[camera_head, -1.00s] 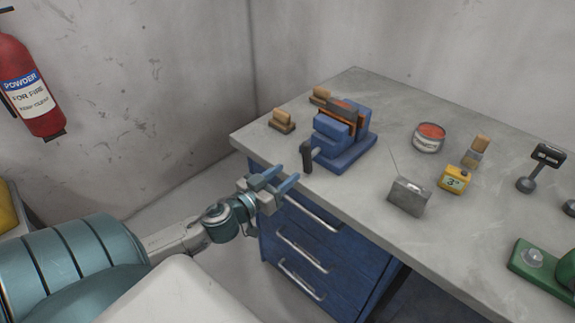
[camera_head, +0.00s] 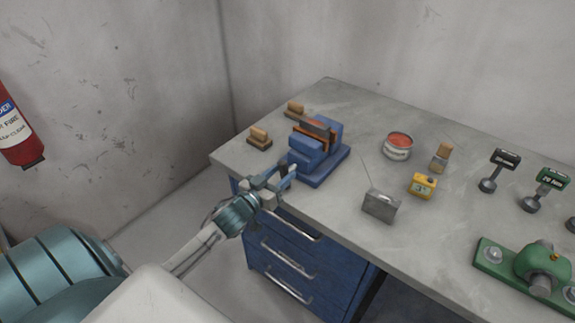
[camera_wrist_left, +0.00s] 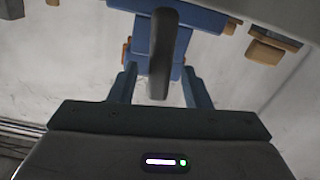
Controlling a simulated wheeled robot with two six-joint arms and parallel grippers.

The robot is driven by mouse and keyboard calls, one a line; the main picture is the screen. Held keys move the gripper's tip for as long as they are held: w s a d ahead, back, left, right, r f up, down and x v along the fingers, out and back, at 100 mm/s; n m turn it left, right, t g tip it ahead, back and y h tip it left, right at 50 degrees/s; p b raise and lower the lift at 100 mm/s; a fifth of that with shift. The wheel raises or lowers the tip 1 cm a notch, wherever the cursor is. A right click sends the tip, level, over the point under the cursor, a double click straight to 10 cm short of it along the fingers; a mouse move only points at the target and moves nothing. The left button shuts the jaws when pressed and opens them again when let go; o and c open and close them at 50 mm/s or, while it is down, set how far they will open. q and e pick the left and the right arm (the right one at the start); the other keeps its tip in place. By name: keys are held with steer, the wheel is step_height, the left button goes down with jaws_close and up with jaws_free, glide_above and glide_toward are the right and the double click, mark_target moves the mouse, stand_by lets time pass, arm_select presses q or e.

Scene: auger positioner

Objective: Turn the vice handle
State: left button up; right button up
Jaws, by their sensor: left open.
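The blue vice (camera_head: 306,153) stands near the left corner of the bench, with an orange-brown piece at its jaws. My left gripper (camera_head: 281,172) is open at the vice's near side, at the bench edge. In the left wrist view the dark vice handle (camera_wrist_left: 163,50) hangs down between the two blue fingers (camera_wrist_left: 160,86), with room on both sides. The vice's blue body (camera_wrist_left: 197,17) is behind it. In the head view the fingers largely hide the handle. My right gripper is not in view.
The grey bench (camera_head: 345,207) has blue drawers (camera_head: 300,243) below. Wooden-topped blocks (camera_head: 260,137) lie left of the vice. A red-topped tin (camera_head: 398,145), a grey box (camera_head: 381,205), a yellow device (camera_head: 423,185) and a green fixture (camera_head: 535,262) stand to the right.

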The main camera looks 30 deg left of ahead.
mark_target(281, 173)
arm_select(q)
steer(key=shift+w, duration=0.75)
steer(key=shift+w+d+b, duration=0.15)
steer(key=shift+w+b, duration=0.35)
steer(key=shift+w, duration=0.6)
steer(key=shift+c, duration=0.2)
jaws_close()
steer(key=shift+r+n+p, duration=0.2)
steer(key=shift+n+p, duration=0.5)
steer(key=shift+p, duration=0.35)
steer(key=shift+n, duration=0.4)
steer(key=shift+f, duration=0.2)
